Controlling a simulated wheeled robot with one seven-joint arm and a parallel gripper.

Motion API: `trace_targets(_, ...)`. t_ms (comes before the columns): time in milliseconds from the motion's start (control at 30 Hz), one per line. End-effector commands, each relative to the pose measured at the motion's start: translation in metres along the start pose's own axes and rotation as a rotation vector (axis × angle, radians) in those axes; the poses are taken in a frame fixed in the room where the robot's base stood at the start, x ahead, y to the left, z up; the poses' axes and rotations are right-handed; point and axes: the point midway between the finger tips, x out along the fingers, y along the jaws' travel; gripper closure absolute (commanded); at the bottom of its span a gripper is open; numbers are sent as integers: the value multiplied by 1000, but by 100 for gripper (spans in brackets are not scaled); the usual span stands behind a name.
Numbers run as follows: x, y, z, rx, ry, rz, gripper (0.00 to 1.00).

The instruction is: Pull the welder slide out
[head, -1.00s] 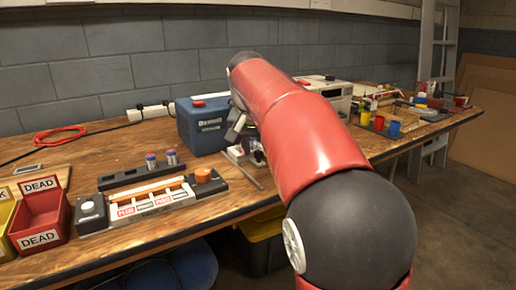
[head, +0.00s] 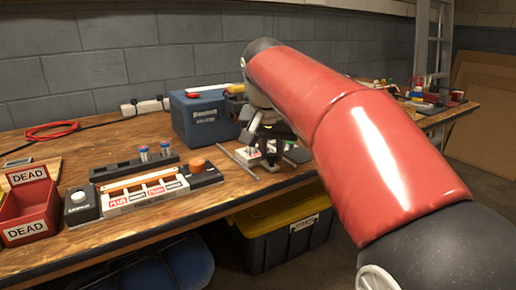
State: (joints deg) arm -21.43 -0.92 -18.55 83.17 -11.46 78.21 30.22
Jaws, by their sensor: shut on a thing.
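The welder (head: 288,154) appears to be the small low device with a pale base and dark parts on the bench, right of the thin metal rod. My gripper (head: 264,145) is down at this device, its dark fingers shut on a part of it, which looks like the welder slide. The fingertips and the held part are small and partly hidden, so the exact grip and how far the slide is out cannot be told. My red arm crosses the right half of the view and hides the bench behind it.
The thin rod (head: 240,163) lies just left of the welder. A blue case (head: 198,118) stands behind it. Left are a long holder with PLUS labels (head: 145,193), an orange knob (head: 197,165), two upright cells and a red DEAD bin (head: 30,212). A yellow-black crate (head: 285,235) sits under the bench.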

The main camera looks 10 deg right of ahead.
Motion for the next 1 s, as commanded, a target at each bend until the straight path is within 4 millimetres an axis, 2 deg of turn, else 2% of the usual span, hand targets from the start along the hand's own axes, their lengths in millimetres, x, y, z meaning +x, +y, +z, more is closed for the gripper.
trace_targets(33, -2, 8, 8, 2, 3, -3, 100)
trace_targets(167, -7, 19, 18, 1, 4, -2, 100)
trace_targets(500, -9, 21, 20, 0, 3, 0, 100)
trace_targets(533, -9, 21, 20, 0, 3, 0, 76)
trace_targets(667, -9, 21, 20, 0, 3, 0, 59)
trace_targets(1000, -12, 21, 19, 0, 2, 0, 57)
